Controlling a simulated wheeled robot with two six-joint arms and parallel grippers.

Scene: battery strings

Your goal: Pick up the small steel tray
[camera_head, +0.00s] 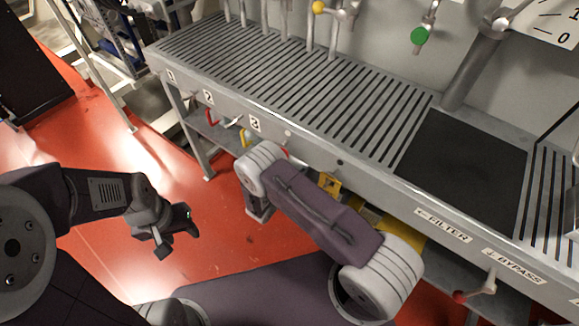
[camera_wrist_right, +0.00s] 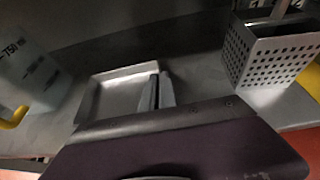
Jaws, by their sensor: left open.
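The small steel tray (camera_wrist_right: 112,97) is a shallow, square-cornered tray on a grey shelf in the right wrist view. The two fingers of my right gripper (camera_wrist_right: 157,91) stand close together at the tray's right edge, with a narrow dark gap between them. I cannot tell whether they touch or grip its rim. The near side of the tray is hidden behind my gripper body. In the head view the tray and my right gripper are hidden below the bench. My left gripper (camera_head: 179,231) is open and empty above the red floor.
A perforated metal basket (camera_wrist_right: 262,62) stands right of the tray, and a translucent marked container (camera_wrist_right: 30,75) stands left. The slatted bench (camera_head: 270,70) with labelled front edge lies over the lower shelf. A red-knobbed lever (camera_head: 475,291) sticks out at lower right. Red floor is free around my left gripper.

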